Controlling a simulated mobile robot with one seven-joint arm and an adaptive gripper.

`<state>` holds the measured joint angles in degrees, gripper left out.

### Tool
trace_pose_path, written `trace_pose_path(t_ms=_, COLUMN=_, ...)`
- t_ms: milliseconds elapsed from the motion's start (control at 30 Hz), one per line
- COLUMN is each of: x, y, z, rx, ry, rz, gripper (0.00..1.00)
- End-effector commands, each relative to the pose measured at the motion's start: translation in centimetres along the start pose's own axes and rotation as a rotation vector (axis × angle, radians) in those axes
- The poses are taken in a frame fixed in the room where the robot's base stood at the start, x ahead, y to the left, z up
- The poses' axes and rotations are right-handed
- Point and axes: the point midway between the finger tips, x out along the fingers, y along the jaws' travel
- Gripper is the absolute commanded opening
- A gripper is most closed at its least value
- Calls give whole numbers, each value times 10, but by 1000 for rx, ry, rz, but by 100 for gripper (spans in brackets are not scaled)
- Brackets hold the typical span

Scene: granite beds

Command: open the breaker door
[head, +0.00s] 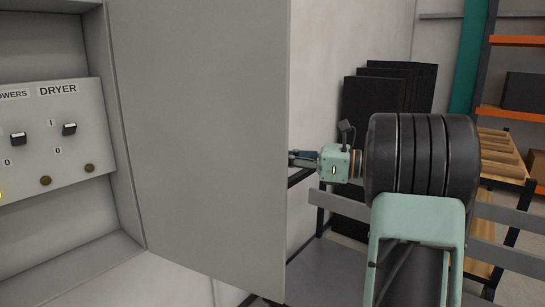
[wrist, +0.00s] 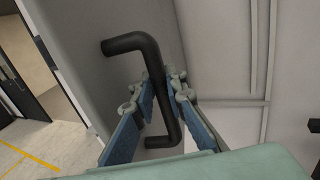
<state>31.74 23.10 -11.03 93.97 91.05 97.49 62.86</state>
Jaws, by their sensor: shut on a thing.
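The breaker door (head: 200,140) is a large flat grey panel, standing open and swung out from the grey cabinet (head: 125,150) at left, whose inside shows. My gripper (head: 303,157) is at the door's right edge in the head view, partly hidden behind the panel. In the wrist view, a black bar handle (wrist: 128,43) stands on the grey door face. My gripper's blue-padded fingers (wrist: 160,85) lie on both sides of the handle's long bar and are shut on it. The door hides the handle in the head view.
Inside the cabinet, a panel (head: 60,135) carries switches, one labelled DRYER. Behind my arm are dark leaning panels (head: 385,90), grey rails (head: 335,205) and a shelf rack with orange beams (head: 515,40). A pale wall lies behind the door.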

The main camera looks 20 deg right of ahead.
Motion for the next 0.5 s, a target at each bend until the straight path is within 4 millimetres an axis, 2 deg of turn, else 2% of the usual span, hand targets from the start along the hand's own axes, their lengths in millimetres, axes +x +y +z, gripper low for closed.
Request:
trace_pose_path(t_ms=100, x=-1, y=-1, z=2, rx=-3, ry=-2, rz=-3, gripper=0)
trace_pose_path(t_ms=133, x=-1, y=-1, z=2, rx=-3, ry=-2, rz=-3, gripper=13)
trace_pose_path(t_ms=267, x=-1, y=0, z=2, rx=-2, ry=-2, rz=-2, gripper=27)
trace_pose_path(t_ms=500, x=0, y=0, z=1, rx=-1, ry=-1, rz=-1, gripper=29)
